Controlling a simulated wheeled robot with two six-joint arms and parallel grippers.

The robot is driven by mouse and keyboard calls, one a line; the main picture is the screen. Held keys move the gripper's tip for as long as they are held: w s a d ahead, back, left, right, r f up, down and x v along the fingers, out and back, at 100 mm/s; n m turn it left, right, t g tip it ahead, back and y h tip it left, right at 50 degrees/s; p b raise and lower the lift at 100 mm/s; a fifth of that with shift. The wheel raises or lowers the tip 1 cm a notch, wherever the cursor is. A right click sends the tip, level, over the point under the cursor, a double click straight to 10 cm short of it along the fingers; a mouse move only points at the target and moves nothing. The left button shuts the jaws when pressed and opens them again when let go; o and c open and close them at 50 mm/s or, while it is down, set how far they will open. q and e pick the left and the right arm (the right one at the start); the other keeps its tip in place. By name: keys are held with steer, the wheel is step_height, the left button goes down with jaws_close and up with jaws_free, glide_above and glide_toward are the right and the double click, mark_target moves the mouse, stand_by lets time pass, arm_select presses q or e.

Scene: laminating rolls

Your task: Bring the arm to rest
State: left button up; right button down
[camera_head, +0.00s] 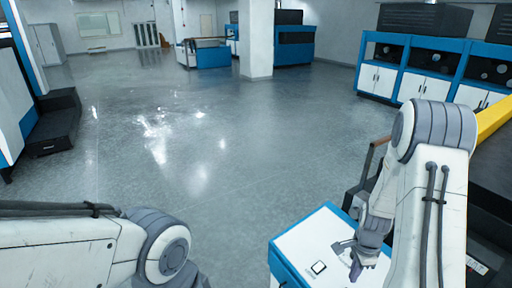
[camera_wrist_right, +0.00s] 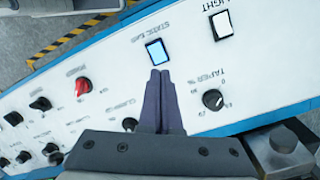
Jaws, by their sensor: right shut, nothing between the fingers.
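My right gripper (camera_head: 354,262) is over a white control panel with a blue edge (camera_head: 302,254) at the lower right of the head view. In the right wrist view my right gripper (camera_wrist_right: 159,76) has its two fingers together with nothing between them. The fingertips appear just below a lit blue switch (camera_wrist_right: 156,50) marked "STATIC BAR"; I cannot tell whether they touch it. My left arm (camera_head: 130,250) comes in at the lower left of the head view, but its gripper is out of frame.
The panel carries a white "LIGHT" switch (camera_wrist_right: 222,25), a black "TAPER" knob (camera_wrist_right: 212,99), a red knob (camera_wrist_right: 82,87) and several black knobs. A yellow bar (camera_head: 493,117) and dark machinery stand at the right. Blue cabinets (camera_head: 425,75) line the back right. The middle floor is clear.

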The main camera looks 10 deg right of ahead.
steer(key=s+a+r+n+b, duration=0.1)
steer(key=a+r+n+b, duration=0.2)
steer(key=a+n, duration=0.6)
steer(key=s+a+r+n+b, duration=0.1)
steer(key=a+r+n+b, duration=0.35)
steer(key=a, duration=0.75)
steer(key=s+a+r+n+b, duration=0.1)
steer(key=s+a+n, duration=0.3)
steer(key=s+n, duration=0.2)
steer(key=s+a+r+n+y+b, duration=0.1)
steer(key=s+a+n+b, duration=0.1)
steer(key=s+a+n, duration=0.3)
steer(key=s+n, duration=0.2)
steer(key=s, duration=0.1)
steer(key=shift+s+a, duration=0.25)
steer(key=shift+a, duration=0.05)
steer(key=shift+d, duration=0.1)
